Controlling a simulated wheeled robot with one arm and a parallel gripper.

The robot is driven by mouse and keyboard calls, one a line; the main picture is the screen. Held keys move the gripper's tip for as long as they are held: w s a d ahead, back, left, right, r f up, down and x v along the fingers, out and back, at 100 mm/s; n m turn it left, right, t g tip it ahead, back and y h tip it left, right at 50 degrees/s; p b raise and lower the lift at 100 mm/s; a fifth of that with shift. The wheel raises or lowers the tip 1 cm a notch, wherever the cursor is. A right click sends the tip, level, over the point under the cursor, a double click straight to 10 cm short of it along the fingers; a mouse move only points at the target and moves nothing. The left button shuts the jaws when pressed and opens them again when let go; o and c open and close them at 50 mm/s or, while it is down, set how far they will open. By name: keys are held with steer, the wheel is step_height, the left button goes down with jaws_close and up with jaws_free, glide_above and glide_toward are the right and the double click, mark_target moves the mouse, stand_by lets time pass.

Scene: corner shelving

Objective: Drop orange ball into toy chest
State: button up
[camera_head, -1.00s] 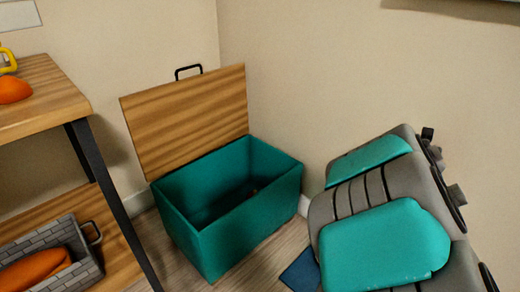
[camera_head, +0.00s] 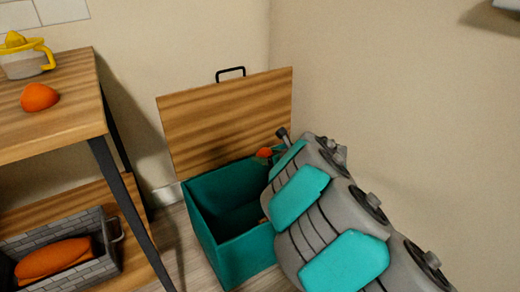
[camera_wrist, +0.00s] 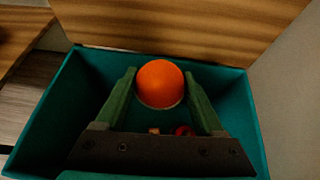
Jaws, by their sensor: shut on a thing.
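The toy chest (camera_head: 240,245) is a teal box on the floor in the corner, with its striped wooden lid (camera_head: 225,115) standing open at the back. In the wrist view the orange ball (camera_wrist: 160,83) sits between the two green fingers of my gripper (camera_wrist: 162,88), which is shut on it. The ball and fingers show over the open chest (camera_wrist: 55,100), with the lid (camera_wrist: 180,25) behind. In the head view the ball (camera_head: 264,153) is a small orange shape near the chest's back edge, and my arm hides the chest's right side.
A wooden shelf unit (camera_head: 60,115) stands left, with an orange object (camera_head: 39,97) and a yellow-topped juicer (camera_head: 24,62) on top. A grey basket (camera_head: 105,262) with an orange cloth (camera_head: 52,258) is below. Small red and tan items (camera_wrist: 183,131) lie inside the chest.

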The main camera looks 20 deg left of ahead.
steer(key=a, duration=0.1)
steer(key=s+a+f+n+g, duration=0.1)
steer(key=shift+a+f+y, duration=0.1)
steer(key=shift+a+y, duration=0.25)
steer(key=shift+y, duration=0.05)
steer(key=shift+a+f+b, duration=0.15)
steer(key=shift+f+b, duration=1.15)
steer(key=shift+f, duration=1.65)
steer(key=o, duration=1.3)
steer(key=shift+o, duration=0.2)
steer(key=shift+s+r, duration=0.1)
steer(key=v, duration=0.7)
steer(key=shift+d, duration=0.35)
steer(key=shift+r, duration=0.15)
